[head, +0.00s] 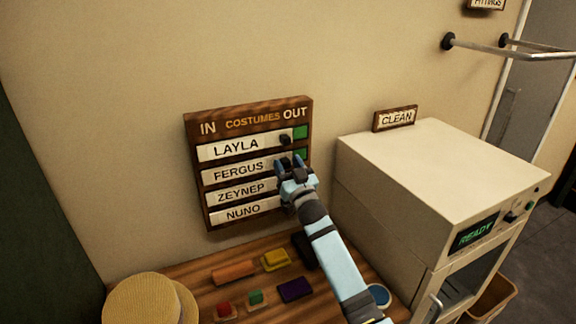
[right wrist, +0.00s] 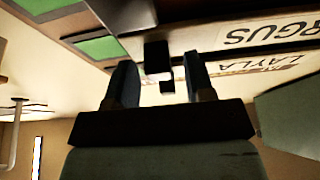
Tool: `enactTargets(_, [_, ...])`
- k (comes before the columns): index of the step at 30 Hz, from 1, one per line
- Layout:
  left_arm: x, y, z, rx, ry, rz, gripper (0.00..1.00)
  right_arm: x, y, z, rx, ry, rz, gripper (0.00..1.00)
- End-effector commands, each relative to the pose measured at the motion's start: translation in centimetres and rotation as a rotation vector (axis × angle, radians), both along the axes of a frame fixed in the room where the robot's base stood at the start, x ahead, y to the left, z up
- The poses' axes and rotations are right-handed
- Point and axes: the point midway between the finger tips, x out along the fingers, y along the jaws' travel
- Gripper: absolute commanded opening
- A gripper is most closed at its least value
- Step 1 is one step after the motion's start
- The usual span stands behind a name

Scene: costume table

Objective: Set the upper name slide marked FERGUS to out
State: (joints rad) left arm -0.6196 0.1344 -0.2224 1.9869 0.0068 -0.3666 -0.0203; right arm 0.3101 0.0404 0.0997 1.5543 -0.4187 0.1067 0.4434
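The wooden name board (head: 192,122) hangs on the wall, with IN at its left and OUT at its right. The white FERGUS slide (head: 238,172) is second from the top, below the LAYLA slide (head: 236,147). Green (head: 304,154) shows at the OUT end of the FERGUS row. My right gripper (head: 291,162) is at the right end of the FERGUS slide. In the right wrist view the board appears upside down, and a dark knob (right wrist: 157,57) on the FERGUS slide shows between the open fingertips (right wrist: 160,72), with gaps beside it. My left gripper is out of view.
A cream machine (head: 430,185) with a READY display stands right of the board, a CLEAN sign (head: 395,118) behind its top. Below, the wooden table (head: 205,275) holds a straw hat (head: 143,301) and several coloured blocks. The wall left of the board is clear.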

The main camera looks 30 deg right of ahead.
Motion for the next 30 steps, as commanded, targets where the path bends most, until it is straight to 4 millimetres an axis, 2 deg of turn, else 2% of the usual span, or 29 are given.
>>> enactTargets(1, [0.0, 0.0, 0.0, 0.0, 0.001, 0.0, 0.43, 0.0, 0.0, 0.0, 0.0, 0.0, 0.0, 0.4])
enactTargets(6, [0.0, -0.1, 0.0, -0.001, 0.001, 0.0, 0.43, 0.0, 0.0, 0.0, 0.0, 0.0, 0.0, 0.01])
enactTargets(11, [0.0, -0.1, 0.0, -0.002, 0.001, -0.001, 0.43, 0.0, -0.2, 0.0, -0.001, 0.0, 0.0, 0.0])
enactTargets(21, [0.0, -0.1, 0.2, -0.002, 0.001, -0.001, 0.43, -0.3, -5.5, 0.0, -0.004, 0.002, -0.002, 0.0])
enactTargets(30, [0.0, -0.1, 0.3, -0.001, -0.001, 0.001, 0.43, -0.4, -6.0, 0.0, -0.001, 0.001, -0.003, 0.0])
